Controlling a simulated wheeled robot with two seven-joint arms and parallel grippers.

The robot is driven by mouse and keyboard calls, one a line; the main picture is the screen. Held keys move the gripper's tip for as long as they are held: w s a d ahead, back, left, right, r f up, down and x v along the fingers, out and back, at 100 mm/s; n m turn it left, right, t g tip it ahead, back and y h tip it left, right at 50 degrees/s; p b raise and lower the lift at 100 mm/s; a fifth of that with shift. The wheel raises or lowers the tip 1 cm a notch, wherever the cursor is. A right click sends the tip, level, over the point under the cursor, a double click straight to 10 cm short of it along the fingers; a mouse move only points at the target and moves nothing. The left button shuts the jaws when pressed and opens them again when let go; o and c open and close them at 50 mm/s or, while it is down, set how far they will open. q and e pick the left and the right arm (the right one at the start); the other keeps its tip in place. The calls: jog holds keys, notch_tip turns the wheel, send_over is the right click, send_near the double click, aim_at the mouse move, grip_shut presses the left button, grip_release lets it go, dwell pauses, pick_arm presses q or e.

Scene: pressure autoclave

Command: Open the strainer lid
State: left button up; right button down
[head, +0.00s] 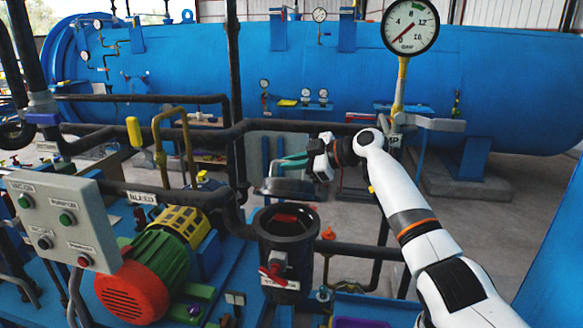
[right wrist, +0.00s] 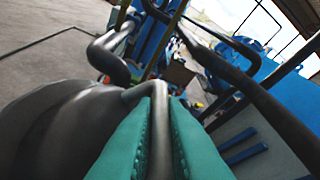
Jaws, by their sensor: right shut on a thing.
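The black strainer pot (head: 262,250) stands at the lower middle of the head view, with its round top open and something red inside. The dark grey strainer lid (head: 287,188) is above the pot and apart from its rim. My right gripper (head: 293,162) is shut on the lid's bent handle, above the pot. In the right wrist view the green fingers (right wrist: 160,140) close on both sides of the grey handle (right wrist: 160,105), and the lid (right wrist: 65,130) fills the lower left. My left gripper is not in view.
A red, green and yellow pump motor (head: 150,270) and a grey button box (head: 65,220) stand left of the pot. Black pipes (head: 190,128) run behind and beside it. A pressure gauge (head: 409,26) rises at the upper right.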

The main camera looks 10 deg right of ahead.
jog(key=c, duration=1.5)
grip_release()
jog(key=shift+w+d+f, duration=0.1)
jog(key=shift+f, duration=0.1)
jog(key=shift+s, duration=0.3)
jog(key=s+a+f+n+t+p, duration=0.2)
jog(key=s+f+n+t+p, duration=0.15)
jog(key=s+f, duration=0.25)
jog(key=w+r+b+v, duration=0.1)
jog(key=b+v, duration=0.5)
jog(key=v, duration=0.6)
jog(key=s+a+f+m+g+h, duration=0.1)
jog(key=s+f+m, duration=0.1)
jog(key=f, duration=0.4)
jog(key=s+a+f+m+g+h, duration=0.1)
jog(key=s+f, duration=0.4)
jog(key=f, duration=0.2)
jog(key=s+a+f+m+g+h, duration=0.1)
jog(key=s+f+m, duration=0.1)
jog(key=f, duration=0.5)
jog(key=shift+s+a+f+m+h, duration=0.15)
jog(key=shift+s+m+h, duration=0.2)
jog(key=shift+s, duration=0.35)
